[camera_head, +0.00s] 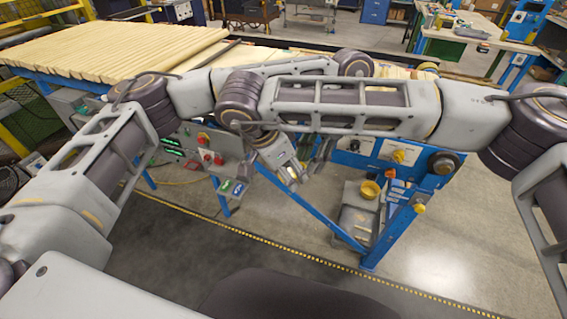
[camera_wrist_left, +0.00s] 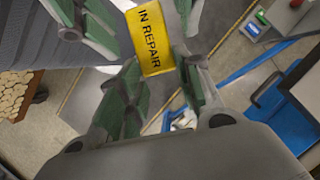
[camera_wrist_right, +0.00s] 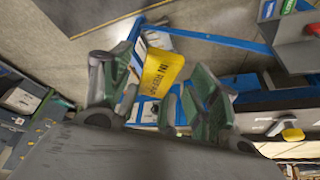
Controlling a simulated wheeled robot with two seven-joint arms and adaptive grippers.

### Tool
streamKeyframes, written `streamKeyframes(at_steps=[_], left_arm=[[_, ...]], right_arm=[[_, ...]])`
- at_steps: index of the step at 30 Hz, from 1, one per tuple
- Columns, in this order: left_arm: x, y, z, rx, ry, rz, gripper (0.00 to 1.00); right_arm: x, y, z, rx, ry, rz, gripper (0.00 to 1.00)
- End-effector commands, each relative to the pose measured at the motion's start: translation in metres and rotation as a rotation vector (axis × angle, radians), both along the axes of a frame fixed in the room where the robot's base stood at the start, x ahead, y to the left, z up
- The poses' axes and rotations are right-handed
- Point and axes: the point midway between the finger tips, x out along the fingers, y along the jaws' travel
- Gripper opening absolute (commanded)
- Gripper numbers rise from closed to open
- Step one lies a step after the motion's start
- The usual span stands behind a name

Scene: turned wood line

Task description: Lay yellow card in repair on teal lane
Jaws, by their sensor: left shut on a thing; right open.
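The yellow card (camera_wrist_left: 150,38), printed IN REPAIR, is at the fingertips of my left gripper (camera_wrist_left: 160,66), which is shut on it. The card also shows in the right wrist view (camera_wrist_right: 160,72), tilted, with the fingers of my right gripper (camera_wrist_right: 152,78) on either side of it. The right gripper is open; I cannot tell whether a finger touches the card. In the head view the two arms cross and the grippers are close together, with the card hidden. A control shelf (camera_head: 232,187) carries small green and blue patches; I cannot make out a teal lane for certain.
Red knobs (camera_head: 207,157) stand on the grey control box behind the grippers. Wooden boards (camera_head: 110,50) lie at the back left. The floor in front is clear.

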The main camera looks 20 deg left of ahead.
Motion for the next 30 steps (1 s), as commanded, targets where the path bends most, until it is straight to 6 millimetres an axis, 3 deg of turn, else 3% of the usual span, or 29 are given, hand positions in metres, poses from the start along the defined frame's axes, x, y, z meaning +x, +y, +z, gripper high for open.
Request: streamKeyframes(at_steps=[11, 22, 23, 24, 28, 30], left_arm=[[0.0000, 0.0000, 0.0001, 0.000, 0.000, 0.000, 0.21], [0.0001, 0.0001, 0.0001, 0.000, 0.000, 0.000, 0.21], [0.0000, 0.0000, 0.0001, 0.000, 0.000, 0.000, 0.36], [0.0000, 0.0000, 0.0001, 0.000, 0.000, 0.000, 0.41], [0.0000, 0.0000, 0.0000, 0.000, 0.000, 0.000, 0.58], [0.0000, 0.0000, 0.0000, 0.000, 0.000, 0.000, 0.60]], right_arm=[[0.0009, -0.0008, -0.0030, 0.000, 0.000, 0.000, 0.61], [0.0009, -0.0006, -0.0027, 0.000, 0.000, 0.000, 0.14], [0.0009, -0.0006, -0.0027, 0.000, 0.000, 0.000, 0.13], [0.0009, -0.0006, -0.0027, 0.000, 0.000, 0.000, 0.13], [0.0009, -0.0006, -0.0026, 0.000, 0.000, 0.000, 0.12], [0.0009, -0.0006, -0.0026, 0.000, 0.000, 0.000, 0.12]])
